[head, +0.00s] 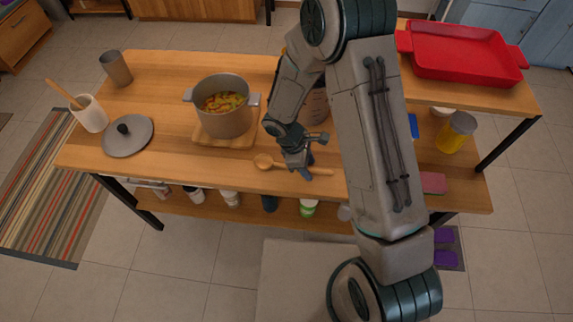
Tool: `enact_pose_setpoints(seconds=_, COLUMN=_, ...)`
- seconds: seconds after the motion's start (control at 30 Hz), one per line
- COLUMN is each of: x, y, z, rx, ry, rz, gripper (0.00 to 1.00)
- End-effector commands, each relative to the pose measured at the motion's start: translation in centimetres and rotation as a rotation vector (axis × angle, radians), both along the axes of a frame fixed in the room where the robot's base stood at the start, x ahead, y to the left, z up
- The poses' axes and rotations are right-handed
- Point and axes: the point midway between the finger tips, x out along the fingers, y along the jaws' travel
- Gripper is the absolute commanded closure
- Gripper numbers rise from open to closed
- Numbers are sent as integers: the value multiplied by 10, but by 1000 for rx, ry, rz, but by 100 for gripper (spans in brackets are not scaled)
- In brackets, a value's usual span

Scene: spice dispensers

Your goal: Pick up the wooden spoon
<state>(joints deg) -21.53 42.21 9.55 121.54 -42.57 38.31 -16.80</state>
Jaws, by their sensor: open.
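The wooden spoon (264,162) lies flat on the wooden table near its front edge. Its round bowl is at the left and its handle runs right, passing beneath my gripper and partly hidden behind my arm. My gripper (306,172) is open and points down over the spoon's handle, right of the bowl. Whether the fingers touch the handle or straddle it cannot be told from this view.
A grey pot (226,119) with food stands on a wooden board (213,142) to the left. A lid (124,146), a white utensil pot (90,117) and a grey cup (116,69) are farther left. A red tray (462,50) sits back right. Several containers fill the lower shelf.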

Motion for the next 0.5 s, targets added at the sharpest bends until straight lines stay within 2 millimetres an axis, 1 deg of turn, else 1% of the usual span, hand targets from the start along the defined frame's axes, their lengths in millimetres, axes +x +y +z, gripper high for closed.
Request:
enact_pose_setpoints(seconds=0.07, x=0, y=0, z=0, rx=0, ry=0, rz=0, gripper=56)
enact_pose_setpoints(seconds=0.17, x=0, y=0, z=0, rx=0, ry=0, rz=0, gripper=81)
enact_pose_setpoints(seconds=0.2, x=0, y=0, z=0, rx=0, ry=0, rz=0, gripper=92)
enact_pose_setpoints(seconds=0.23, x=0, y=0, z=0, rx=0, ry=0, rz=0, gripper=100)
enact_pose_setpoints(seconds=0.5, x=0, y=0, z=0, rx=0, ry=0, rz=0, gripper=100)
